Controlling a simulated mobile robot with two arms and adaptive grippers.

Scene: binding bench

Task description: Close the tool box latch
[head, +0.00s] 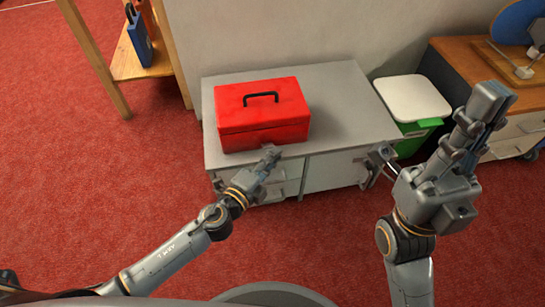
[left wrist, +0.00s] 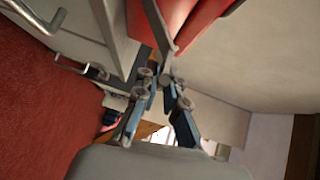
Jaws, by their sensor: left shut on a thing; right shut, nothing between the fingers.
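The red tool box (head: 262,112) stands on the grey cabinet, its lid down and its black handle (head: 261,97) on top. It also shows at the top of the left wrist view (left wrist: 195,22). My left gripper (head: 271,153) is at the front face of the box, near its lower edge. In the left wrist view its fingers (left wrist: 166,62) are closed together against the box front, shut on the latch. The latch is mostly hidden by the fingers, so its exact position cannot be told. My right gripper (head: 494,92) is shut and empty, raised at the right, away from the box.
The grey cabinet (head: 345,105) has free top space right of the box, and drawer handles (left wrist: 82,68) stick out at its front. A green bin with a white lid (head: 414,99) stands beside it. Wooden furniture (head: 455,65) is at the right, a wooden stand (head: 128,62) at the left.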

